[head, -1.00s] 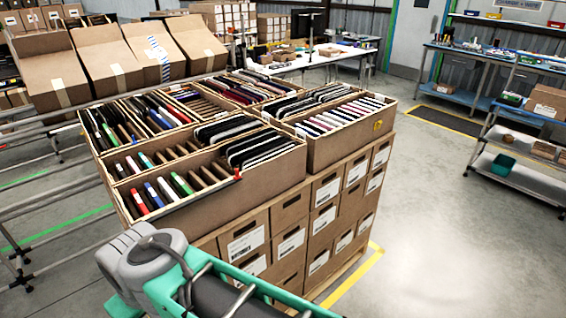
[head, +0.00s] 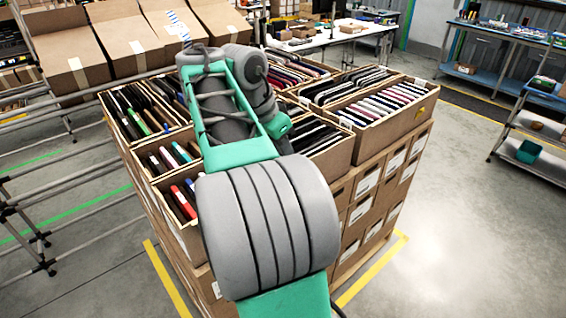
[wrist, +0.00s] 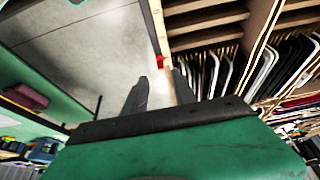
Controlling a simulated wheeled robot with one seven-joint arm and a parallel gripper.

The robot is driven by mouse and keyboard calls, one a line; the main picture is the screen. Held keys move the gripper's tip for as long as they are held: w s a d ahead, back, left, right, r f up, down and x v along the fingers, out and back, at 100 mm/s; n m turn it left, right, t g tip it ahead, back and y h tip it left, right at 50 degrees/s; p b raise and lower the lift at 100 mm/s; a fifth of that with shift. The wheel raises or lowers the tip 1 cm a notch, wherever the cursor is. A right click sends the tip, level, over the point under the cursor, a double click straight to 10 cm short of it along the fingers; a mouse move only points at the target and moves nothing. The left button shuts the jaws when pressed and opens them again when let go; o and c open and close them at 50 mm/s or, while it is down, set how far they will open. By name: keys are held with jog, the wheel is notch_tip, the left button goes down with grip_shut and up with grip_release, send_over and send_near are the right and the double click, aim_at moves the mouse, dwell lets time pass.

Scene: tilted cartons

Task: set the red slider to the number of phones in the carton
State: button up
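The front carton (head: 184,236) sits on top of the stack, mostly hidden behind my arm in the head view. Several phones (head: 186,200) stand in its left end. In the wrist view, upright phones (wrist: 213,72) stand beside empty wooden slots (wrist: 205,18). The small red slider (wrist: 160,62) sits on the carton's top edge (wrist: 166,40). My gripper (wrist: 160,78) is open and empty, its two dark fingers apart. The slider appears between and beyond the fingertips; I see no contact. My arm hides slider and gripper in the head view.
More phone-filled cartons (head: 385,118) stand close together on the stack. Tilted empty cartons (head: 75,60) line the back left, beside a metal rail frame (head: 60,160). Open floor (head: 460,230) lies to the right.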

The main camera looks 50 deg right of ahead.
jog(key=b+x, duration=0.1)
jog(key=x, duration=0.4)
jog(key=shift+f, duration=0.15)
jog(key=shift+c, duration=0.2)
grip_shut()
dwell(0.9)
